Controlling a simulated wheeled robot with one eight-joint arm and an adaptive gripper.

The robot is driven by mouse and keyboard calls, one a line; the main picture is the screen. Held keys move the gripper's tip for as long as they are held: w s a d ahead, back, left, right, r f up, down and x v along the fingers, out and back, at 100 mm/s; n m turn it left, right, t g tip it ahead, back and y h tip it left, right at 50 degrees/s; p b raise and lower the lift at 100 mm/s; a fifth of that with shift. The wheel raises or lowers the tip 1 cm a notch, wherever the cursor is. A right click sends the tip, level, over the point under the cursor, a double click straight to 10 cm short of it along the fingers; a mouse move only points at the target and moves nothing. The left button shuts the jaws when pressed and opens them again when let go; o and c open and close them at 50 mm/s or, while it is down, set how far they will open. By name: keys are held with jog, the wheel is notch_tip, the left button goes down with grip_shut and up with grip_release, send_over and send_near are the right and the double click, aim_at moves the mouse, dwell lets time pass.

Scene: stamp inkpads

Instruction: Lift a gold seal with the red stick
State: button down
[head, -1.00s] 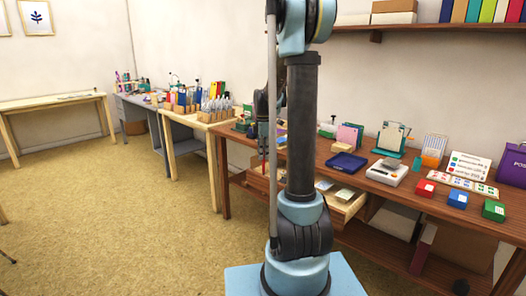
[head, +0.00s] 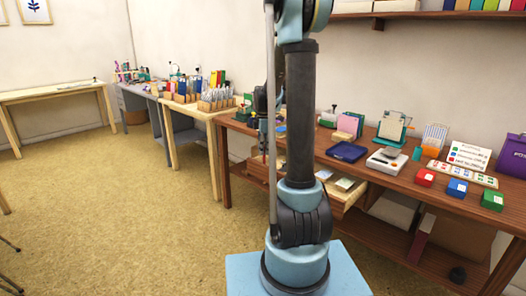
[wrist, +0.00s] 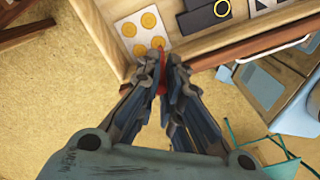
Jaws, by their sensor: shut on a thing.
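Several round gold seals (wrist: 149,20) lie on a white card (wrist: 124,28) in the open wooden drawer, at the top of the wrist view. My gripper (wrist: 161,72) is shut on the red stick (wrist: 162,88), at the drawer's near edge and short of the seals in the picture. Most of the stick is hidden between the fingers. No seal shows on the stick, but its tip is hard to make out. In the head view my gripper (head: 264,140) hangs beside the brown table, partly hidden by my arm.
The open drawer (head: 350,197) shows under the brown table in the head view. Its front wall (wrist: 245,43) lies close to my fingers in the wrist view. Dark boxes (wrist: 203,17) lie right of the card. Inkpads and a scale (head: 387,160) stand on the tabletop.

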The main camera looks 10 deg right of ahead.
jog(key=shift+f, duration=0.45)
dwell(1.7)
jog(key=shift+r, duration=3.5)
